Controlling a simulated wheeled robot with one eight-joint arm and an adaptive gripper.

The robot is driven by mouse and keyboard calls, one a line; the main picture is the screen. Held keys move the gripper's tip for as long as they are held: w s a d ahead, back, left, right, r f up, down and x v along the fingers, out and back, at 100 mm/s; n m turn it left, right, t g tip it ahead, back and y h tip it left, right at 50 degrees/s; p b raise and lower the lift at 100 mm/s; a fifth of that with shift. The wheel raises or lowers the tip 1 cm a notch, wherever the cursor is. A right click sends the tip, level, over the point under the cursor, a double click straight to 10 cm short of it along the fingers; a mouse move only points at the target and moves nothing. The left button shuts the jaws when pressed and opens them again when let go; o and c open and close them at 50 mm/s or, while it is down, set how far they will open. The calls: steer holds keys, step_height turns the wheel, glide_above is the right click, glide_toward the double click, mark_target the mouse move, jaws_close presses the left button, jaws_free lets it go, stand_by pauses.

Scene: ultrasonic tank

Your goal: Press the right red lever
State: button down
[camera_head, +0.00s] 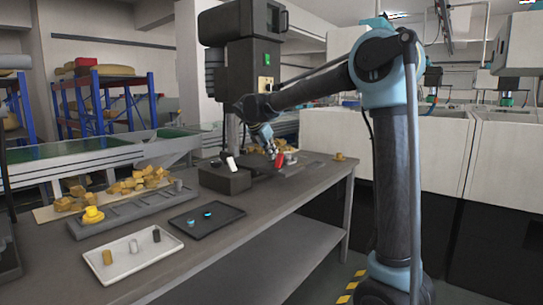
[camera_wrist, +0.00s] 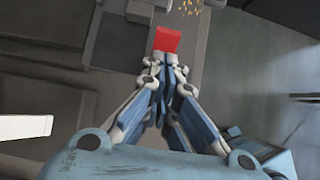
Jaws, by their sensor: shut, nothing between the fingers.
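The red lever (camera_head: 280,157) stands at the far end of the dark bench, on the right side of the dark machine base. It also shows in the wrist view as a red block (camera_wrist: 166,39) just beyond my fingertips. My gripper (camera_head: 271,152) is shut and empty, just left of the red lever in the head view. In the wrist view my gripper (camera_wrist: 164,62) has its fingertips together at the lower edge of the red block. I cannot tell whether they touch it. A white lever (camera_head: 231,163) stands to the left on the dark block.
The bench (camera_head: 265,205) carries a white tray (camera_head: 128,262) with small cylinders, a black tray (camera_head: 207,219) with blue-topped parts, and a grey rack (camera_head: 130,210). Yellow-brown pieces (camera_head: 145,178) lie behind. The dark machine column (camera_head: 245,75) rises close to my arm.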

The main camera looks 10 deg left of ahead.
steer(key=w+r+v, duration=0.1)
steer(key=v, duration=1.1)
steer(key=shift+d+r, duration=0.3)
steer(key=shift+r, duration=0.1)
steer(key=shift+w, duration=0.15)
steer(key=s+d+f+m+g, duration=0.1)
steer(key=s+d+f+m, duration=0.35)
steer(key=d, duration=0.45)
steer(key=s+d+f+m+g+y, duration=0.1)
steer(key=s+d+f+m, duration=0.35)
steer(key=d, duration=0.55)
steer(key=s+d+f+m+g, duration=0.1)
steer(key=s+d+f+m, duration=0.3)
steer(key=d, duration=0.5)
steer(key=s+d+f+m+y, duration=0.1)
steer(key=s+d+f+m, duration=0.2)
steer(key=s+f+m, duration=0.2)
steer(key=s+d+f+m+g+y, duration=0.1)
steer(key=s+d+f+m, duration=0.2)
steer(key=s+f+m, duration=0.3)
steer(key=s+d+f+m, duration=0.4)
steer(key=s+f+m, duration=0.1)
steer(key=s+f, duration=0.5)
steer(key=shift+s+f+m+y, duration=0.3)
steer(key=shift+f+y, duration=0.1)
steer(key=shift+f, duration=0.35)
